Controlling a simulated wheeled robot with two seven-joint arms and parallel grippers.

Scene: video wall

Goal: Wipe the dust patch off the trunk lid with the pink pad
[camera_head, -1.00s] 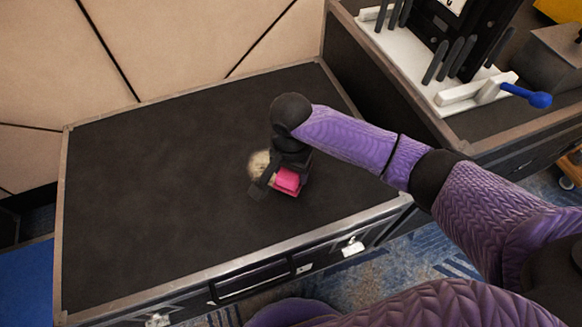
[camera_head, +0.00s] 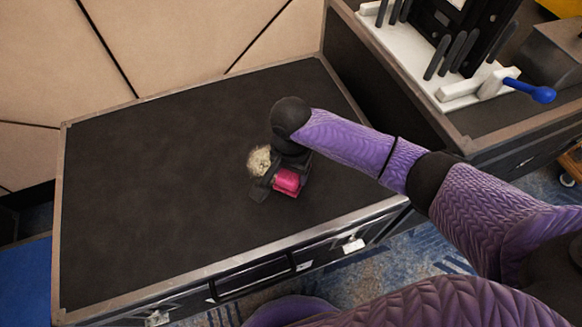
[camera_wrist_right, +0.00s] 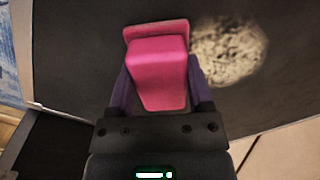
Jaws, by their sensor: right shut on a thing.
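The trunk lid (camera_head: 160,180) is a dark flat top with a metal rim. A pale beige dust patch (camera_head: 259,160) lies on it, right of its middle; it also shows in the right wrist view (camera_wrist_right: 230,50). My right gripper (camera_head: 272,184) is shut on the pink pad (camera_head: 287,181). The pad shows whole between the fingers in the right wrist view (camera_wrist_right: 158,75). The pad is beside the dust patch, toward the trunk's front edge. I cannot tell whether it touches the lid. The gripper partly hides the patch's edge in the head view. My left gripper is not in view.
Another dark case at the right carries a white rack (camera_head: 445,90) with black posts and a blue-handled lever (camera_head: 530,90). A beige padded wall (camera_head: 190,40) stands behind the trunk. The left part of the lid is clear.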

